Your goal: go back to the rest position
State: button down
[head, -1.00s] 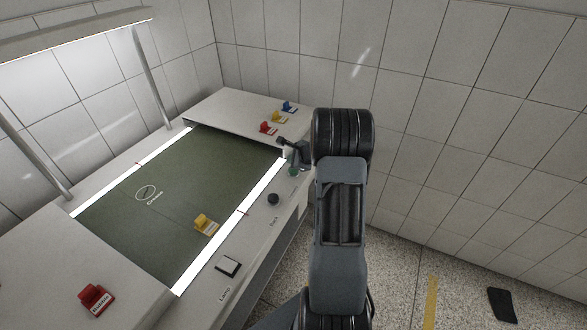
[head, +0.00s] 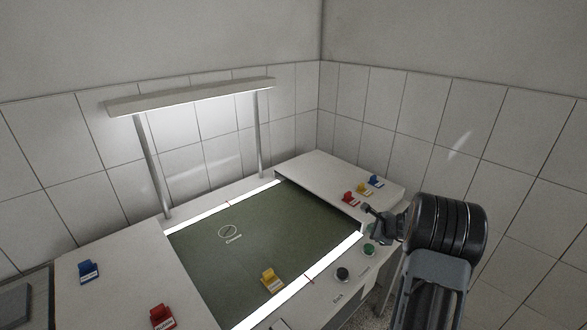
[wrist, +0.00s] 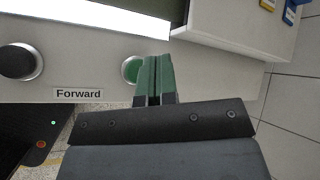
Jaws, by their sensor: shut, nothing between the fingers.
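My gripper (head: 367,208) is at the right end of a console, above its front strip. In the wrist view my gripper (wrist: 153,62) shows its two green-tinted fingers pressed together with nothing between them. A green round button (head: 368,251) is below it in the head view. In the wrist view the green button (wrist: 131,69) is just left of the fingers and partly hidden by them. The gap between fingertips and button cannot be judged.
A black button (head: 342,274) sits beside the green one; the wrist view shows a "Forward" label (wrist: 79,93). A dark green belt (head: 250,240) carries a yellow clip (head: 272,279). Red (head: 351,199), yellow and blue clips stand on the right shelf. A lamp (head: 190,97) stands behind. Tiled walls close the back and right.

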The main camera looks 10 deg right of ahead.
jog(key=shift+a+n, duration=0.15)
jog(key=shift+n, duration=0.15)
jog(key=s+a+f+n+g, duration=0.1)
jog(key=s+a+f+n+y, duration=0.1)
jog(key=s+n, duration=0.1)
jog(key=shift+s+a+f+g, duration=0.1)
jog(key=shift+a+g, duration=0.2)
jog(key=shift+g, duration=0.1)
jog(key=s+a+r+n+g+h, duration=0.1)
jog(key=s+a+r+n, duration=0.8)
jog(key=s+a+n, duration=0.1)
jog(key=s+a+r+n+g+h, duration=0.1)
jog(key=s+a+r+n, duration=0.8)
jog(key=s+a+n, duration=0.2)
jog(key=shift+s+a+g+h, duration=0.3)
jog(key=shift+s+a, duration=0.05)
jog(key=shift+a, duration=0.8)
jog(key=shift+a, duration=0.1)
